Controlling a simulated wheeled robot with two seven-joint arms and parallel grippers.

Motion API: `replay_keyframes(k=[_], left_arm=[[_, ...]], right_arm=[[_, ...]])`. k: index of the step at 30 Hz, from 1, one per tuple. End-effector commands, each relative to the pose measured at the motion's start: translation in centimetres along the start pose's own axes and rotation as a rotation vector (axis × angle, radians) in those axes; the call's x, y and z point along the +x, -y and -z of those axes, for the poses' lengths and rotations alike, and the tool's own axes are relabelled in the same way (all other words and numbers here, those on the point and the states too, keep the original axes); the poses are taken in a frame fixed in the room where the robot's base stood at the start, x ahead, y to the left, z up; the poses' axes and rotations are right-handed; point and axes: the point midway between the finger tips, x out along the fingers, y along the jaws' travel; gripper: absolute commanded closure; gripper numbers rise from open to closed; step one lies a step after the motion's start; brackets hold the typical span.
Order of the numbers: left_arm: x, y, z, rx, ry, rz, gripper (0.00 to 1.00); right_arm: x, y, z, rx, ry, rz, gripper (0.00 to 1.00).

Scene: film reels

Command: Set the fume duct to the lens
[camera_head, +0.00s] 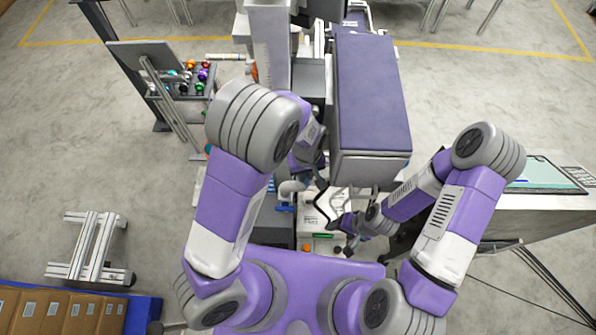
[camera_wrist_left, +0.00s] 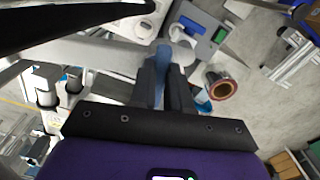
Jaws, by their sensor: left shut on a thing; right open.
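My left gripper (camera_head: 320,183) is beside the tall purple-and-grey machine in the head view. In the left wrist view its dark fingers (camera_wrist_left: 163,88) are shut on a blue-grey piece (camera_wrist_left: 163,60), seemingly a grip on a pale grey tube (camera_wrist_left: 108,54) that looks like the fume duct. A grey rounded pipe end (camera_head: 292,187) shows left of the gripper in the head view. A round part with a reddish rim (camera_wrist_left: 222,87) is right of the fingers in the wrist view; I cannot tell if it is the lens. My right gripper (camera_head: 346,238) is lower, open, above the pale work surface.
The purple-topped machine housing (camera_head: 372,95) stands close in front of my arms. A tray of coloured balls (camera_head: 193,78) is at upper left. A table with a screen (camera_head: 545,176) is at right. A metal frame (camera_head: 88,245) stands on the open floor at left.

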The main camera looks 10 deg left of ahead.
Motion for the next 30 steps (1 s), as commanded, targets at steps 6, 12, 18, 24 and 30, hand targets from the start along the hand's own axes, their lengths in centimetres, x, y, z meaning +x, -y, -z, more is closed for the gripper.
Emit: replay_keyframes(k=[6, 12, 18, 24, 30], left_arm=[[-0.1, 0.0, 0.1, -0.002, -0.001, -0.001, 0.82], [0.0, 0.1, 0.1, -0.003, -0.001, -0.001, 0.57], [0.0, 0.1, 0.1, -0.003, 0.0, -0.001, 0.57], [-1.6, 0.1, 0.1, -0.003, -0.003, -0.004, 0.57], [-5.2, 0.0, 0.1, -0.002, -0.004, -0.006, 0.57]], right_arm=[[0.0, 0.0, 0.0, 0.001, 0.0, 0.0, 0.36], [0.0, 0.0, 0.0, 0.001, 0.0, 0.0, 0.36], [0.0, 0.0, 0.0, 0.0, 0.0, 0.0, 0.36], [-0.1, 0.0, 0.0, 0.0, 0.0, 0.0, 0.36], [-0.5, 0.2, 0.0, 0.0, 0.0, 0.0, 0.36]])
